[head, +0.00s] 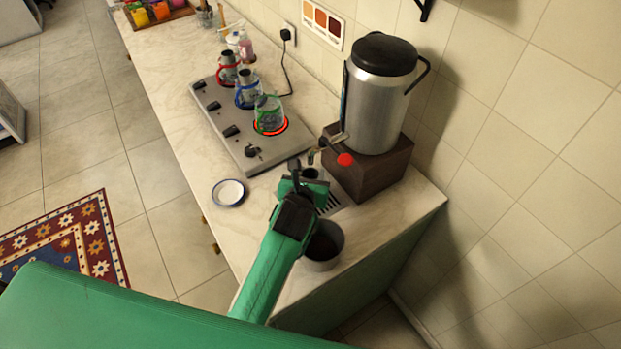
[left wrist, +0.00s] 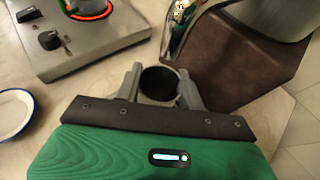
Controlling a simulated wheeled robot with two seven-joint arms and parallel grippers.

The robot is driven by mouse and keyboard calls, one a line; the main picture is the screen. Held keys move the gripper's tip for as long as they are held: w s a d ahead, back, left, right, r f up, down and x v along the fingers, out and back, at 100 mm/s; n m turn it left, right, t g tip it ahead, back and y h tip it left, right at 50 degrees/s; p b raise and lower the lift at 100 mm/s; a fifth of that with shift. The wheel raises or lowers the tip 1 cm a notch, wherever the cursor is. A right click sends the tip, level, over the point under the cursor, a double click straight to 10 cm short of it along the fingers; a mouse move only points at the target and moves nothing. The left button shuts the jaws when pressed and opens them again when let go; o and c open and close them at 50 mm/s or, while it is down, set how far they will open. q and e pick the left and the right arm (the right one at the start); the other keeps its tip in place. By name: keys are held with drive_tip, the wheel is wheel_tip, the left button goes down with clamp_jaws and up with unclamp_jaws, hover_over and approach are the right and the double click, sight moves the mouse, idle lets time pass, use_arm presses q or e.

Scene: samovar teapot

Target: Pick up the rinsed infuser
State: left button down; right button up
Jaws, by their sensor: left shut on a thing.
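My left gripper (left wrist: 160,88) is shut on the infuser (left wrist: 160,82), a small cup with a dark round top. Its two grey fingers lie on either side of it in the left wrist view. In the head view the left gripper (head: 304,182) is by the samovar's base, and the infuser (head: 311,173) shows just past it, partly hidden. My right gripper is not in view.
A grey pot (head: 323,248) stands right of my arm. A white saucer (head: 229,192) is left. The stove (head: 225,125) holds several glass pots, its front burner glowing red.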

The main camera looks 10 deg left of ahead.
use_arm(q)
drive_tip(key=shift+r, duration=0.45)
wheel_tip(320, 180, up, 2)
drive_tip(key=shift+r+b, duration=0.25)
drive_tip(key=shift+b, duration=0.3)
drive_tip(key=s+a+b, duration=0.2)
drive_tip(key=s+a, duration=1)
drive_tip(key=shift+s+a+f, duration=0.15)
drive_tip(key=shift+s+a, duration=0.15)
drive_tip(key=shift+s, duration=0.05)
